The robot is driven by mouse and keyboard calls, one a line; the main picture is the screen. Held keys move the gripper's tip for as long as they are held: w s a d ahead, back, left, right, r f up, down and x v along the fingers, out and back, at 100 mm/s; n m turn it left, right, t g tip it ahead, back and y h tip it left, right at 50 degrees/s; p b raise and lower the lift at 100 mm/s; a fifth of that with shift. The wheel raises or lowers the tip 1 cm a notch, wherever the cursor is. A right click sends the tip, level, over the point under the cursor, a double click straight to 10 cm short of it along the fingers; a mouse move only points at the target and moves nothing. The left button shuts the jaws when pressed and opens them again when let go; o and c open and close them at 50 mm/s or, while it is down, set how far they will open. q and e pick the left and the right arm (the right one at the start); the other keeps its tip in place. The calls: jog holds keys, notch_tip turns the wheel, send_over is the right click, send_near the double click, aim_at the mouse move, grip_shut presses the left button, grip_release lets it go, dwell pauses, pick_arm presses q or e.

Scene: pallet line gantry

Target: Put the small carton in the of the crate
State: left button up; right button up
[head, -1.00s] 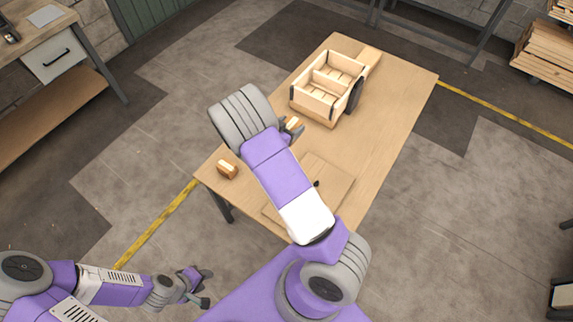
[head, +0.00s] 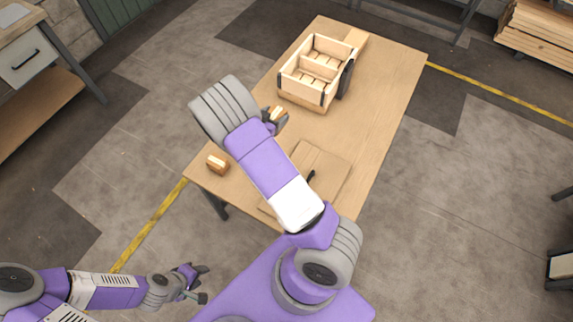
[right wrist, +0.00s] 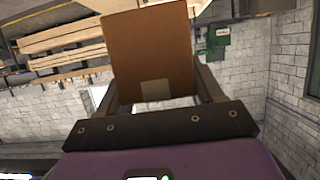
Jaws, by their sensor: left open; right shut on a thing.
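The open wooden crate (head: 323,103) stands at the far part of the table, with an inner divider and dark corner pieces. My right gripper (head: 275,120) is shut on a small brown carton (head: 278,112) with a pale band, to the left of the crate's near side and outside it. In the right wrist view the held carton (right wrist: 150,50) fills the upper middle as a plain brown face with a paler patch. A similar carton (head: 217,163) sits on the table's near left corner. My left gripper (head: 200,283) is open and empty, off the table at lower left.
The wooden table (head: 385,95) is clear to the right of the crate. A flat board (head: 330,175) lies nearer, partly behind my right arm, with a small dark item (head: 310,177) on it. A wooden piece (head: 356,38) lies behind the crate. A workbench (head: 35,110) stands at left.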

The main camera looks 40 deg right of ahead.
notch_tip(320, 180, down, 28)
jog(key=b, duration=2)
jog(key=shift+b, duration=0.35)
jog(key=o, duration=1.3)
jog(key=shift+r, duration=0.1)
